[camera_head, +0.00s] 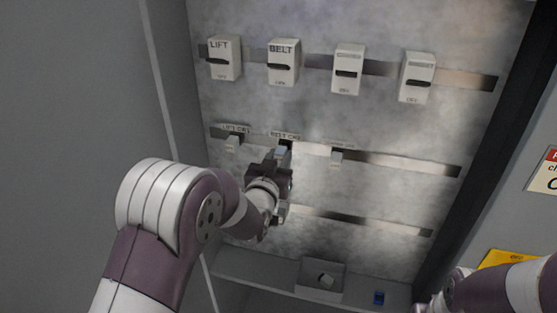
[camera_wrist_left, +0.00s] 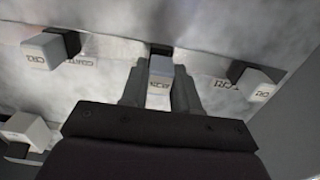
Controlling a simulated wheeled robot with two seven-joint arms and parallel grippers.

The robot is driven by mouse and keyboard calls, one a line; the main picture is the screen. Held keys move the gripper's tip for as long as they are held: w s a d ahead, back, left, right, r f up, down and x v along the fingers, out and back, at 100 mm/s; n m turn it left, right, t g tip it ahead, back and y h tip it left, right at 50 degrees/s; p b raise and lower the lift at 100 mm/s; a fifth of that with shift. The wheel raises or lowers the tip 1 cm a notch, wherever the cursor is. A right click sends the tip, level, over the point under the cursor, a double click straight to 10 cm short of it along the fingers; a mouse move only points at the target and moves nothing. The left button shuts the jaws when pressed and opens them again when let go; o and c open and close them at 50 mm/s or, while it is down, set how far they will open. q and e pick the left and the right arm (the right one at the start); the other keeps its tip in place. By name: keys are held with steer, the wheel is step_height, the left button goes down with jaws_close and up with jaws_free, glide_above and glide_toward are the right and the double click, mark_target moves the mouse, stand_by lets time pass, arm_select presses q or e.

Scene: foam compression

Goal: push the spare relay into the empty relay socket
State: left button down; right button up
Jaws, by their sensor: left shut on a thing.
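My left gripper (camera_head: 281,158) is at the middle row of the grey panel. In the left wrist view its two fingers (camera_wrist_left: 160,88) are shut on a small pale relay (camera_wrist_left: 160,72) with printed letters. A dark socket (camera_wrist_left: 161,49) shows directly behind this relay, in line with it; how deep the relay sits in it cannot be told. In the head view the gripper covers most of this spot, below the "BELT" label. Two other relays sit on the same row, one at the left (camera_head: 232,144) and one at the right (camera_head: 336,156). My right gripper (camera_head: 436,303) is barely visible at the lower right edge.
Four large pale switches, including LIFT (camera_head: 223,58) and BELT (camera_head: 283,62), line the top rail. Side walls flank the panel.

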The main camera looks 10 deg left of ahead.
mark_target(279, 160)
arm_select(q)
steer(key=shift+w+b, duration=0.3)
steer(key=shift+w, duration=0.3)
steer(key=c, duration=0.8)
jaws_free()
steer(key=shift+o, duration=0.2)
steer(key=shift+s, duration=0.15)
steer(key=shift+s+b, duration=0.35)
steer(key=shift+s, duration=2.5)
